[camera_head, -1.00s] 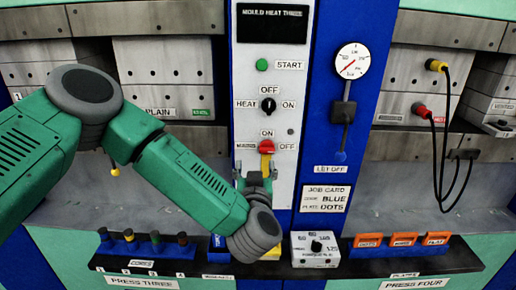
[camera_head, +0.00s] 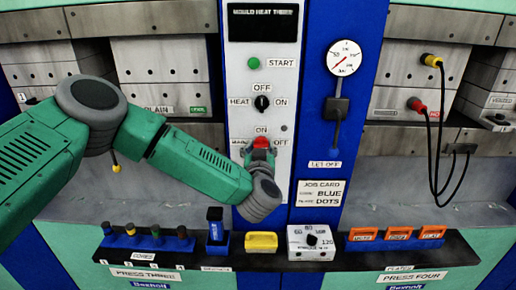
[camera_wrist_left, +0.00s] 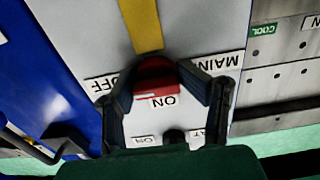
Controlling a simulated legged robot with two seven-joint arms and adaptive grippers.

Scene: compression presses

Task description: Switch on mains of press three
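The red mains switch (camera_head: 262,142) is on the white panel under the title MOULD HEAT THREE, with ON above it and OFF to its right. It also shows in the left wrist view (camera_wrist_left: 155,77), which is upside down, with a pale line on its red face. I cannot tell its exact setting. My left gripper (camera_head: 259,154) is at the switch. In the left wrist view its two dark fingers (camera_wrist_left: 158,88) stand open on either side of the red knob, very close to it; contact is not clear. My right gripper is not in view.
The black heat switch (camera_head: 262,103) and green start button (camera_head: 254,63) are above the mains switch. A gauge with a let-off lever (camera_head: 334,110) is to the right. Below, a shelf (camera_head: 270,259) holds core pegs, a yellow block (camera_head: 261,240), a timer box (camera_head: 310,240) and orange plates.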

